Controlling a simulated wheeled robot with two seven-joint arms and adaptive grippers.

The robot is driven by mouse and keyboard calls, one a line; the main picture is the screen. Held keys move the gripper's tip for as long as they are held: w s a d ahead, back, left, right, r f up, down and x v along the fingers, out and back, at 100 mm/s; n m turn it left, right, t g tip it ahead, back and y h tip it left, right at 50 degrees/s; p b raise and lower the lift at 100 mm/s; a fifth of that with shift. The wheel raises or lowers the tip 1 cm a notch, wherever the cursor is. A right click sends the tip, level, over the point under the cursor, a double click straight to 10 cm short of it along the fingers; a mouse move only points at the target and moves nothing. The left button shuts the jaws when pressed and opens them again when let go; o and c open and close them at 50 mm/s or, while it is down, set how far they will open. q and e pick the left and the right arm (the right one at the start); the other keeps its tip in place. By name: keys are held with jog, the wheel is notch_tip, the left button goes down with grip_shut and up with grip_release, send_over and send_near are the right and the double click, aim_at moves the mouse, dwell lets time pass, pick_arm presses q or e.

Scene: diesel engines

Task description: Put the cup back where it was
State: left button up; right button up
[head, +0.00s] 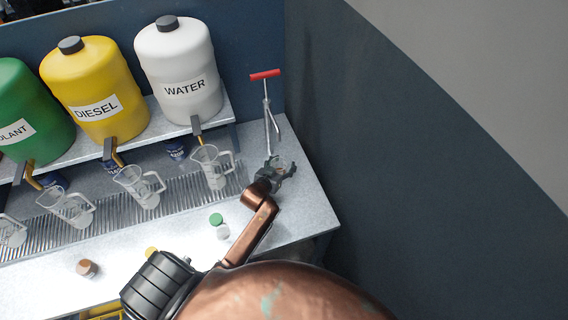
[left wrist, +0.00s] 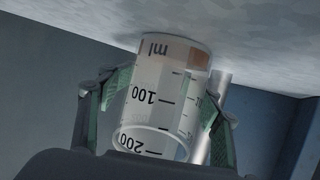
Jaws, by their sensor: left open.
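A clear measuring cup (left wrist: 165,100) with black ml marks shows large in the left wrist view, upside down in that picture. Its lower part contains something brownish. My left gripper (head: 279,170) is over the right end of the bench. It is open, with one green-padded finger on each side of the cup in the left wrist view (left wrist: 168,74). The cup appears to stand on the bench; in the head view the gripper mostly hides it. I cannot tell whether the fingers touch it. My right gripper is not in view.
A red-handled T-shaped tool (head: 267,110) stands just behind the gripper. Clear jugs (head: 212,168) stand on the grate (head: 174,186) below the yellow diesel (head: 88,80) and white water (head: 178,62) containers. A green-capped bottle (head: 219,225) stands left of my arm. The wall (head: 390,170) is right.

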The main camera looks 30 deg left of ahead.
pick_arm(q)
jog(key=shift+r, duration=0.2)
jog(key=v, duration=1.1)
jog(key=shift+s+p, duration=0.15)
jog(key=shift+p, duration=0.25)
jog(key=shift+s+r, duration=0.1)
jog(key=shift+s, duration=0.25)
jog(key=shift+r, duration=0.1)
